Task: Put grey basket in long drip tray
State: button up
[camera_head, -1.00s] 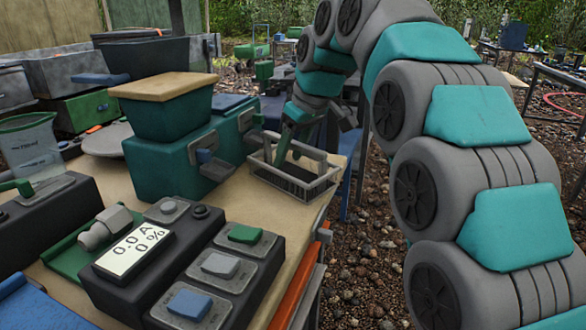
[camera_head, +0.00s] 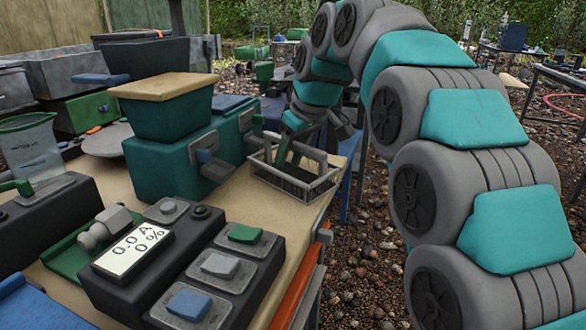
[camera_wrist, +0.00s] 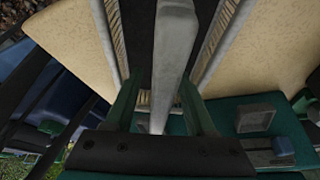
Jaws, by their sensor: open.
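The grey basket (camera_head: 279,180) stands upright near the right edge of the tan table, with slatted sides and a bar handle across its top. My gripper (camera_head: 291,147) is at its handle, pointing down. In the wrist view, the grey handle (camera_wrist: 174,55) runs between the two dark green fingers of my gripper (camera_wrist: 160,103), which are open on either side of it. The basket's rim (camera_wrist: 216,40) shows below. I cannot pick out the long drip tray with certainty.
A teal box (camera_head: 175,168) carrying a green tub with a tan lid (camera_head: 165,86) stands close left of the basket. A dark control box with a display (camera_head: 132,250) is in front. Bare tabletop (camera_head: 262,222) lies between them. Gravel (camera_head: 355,240) lies right of the table.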

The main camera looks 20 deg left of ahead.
jog(key=shift+c, duration=0.2)
grip_shut()
dwell(0.5)
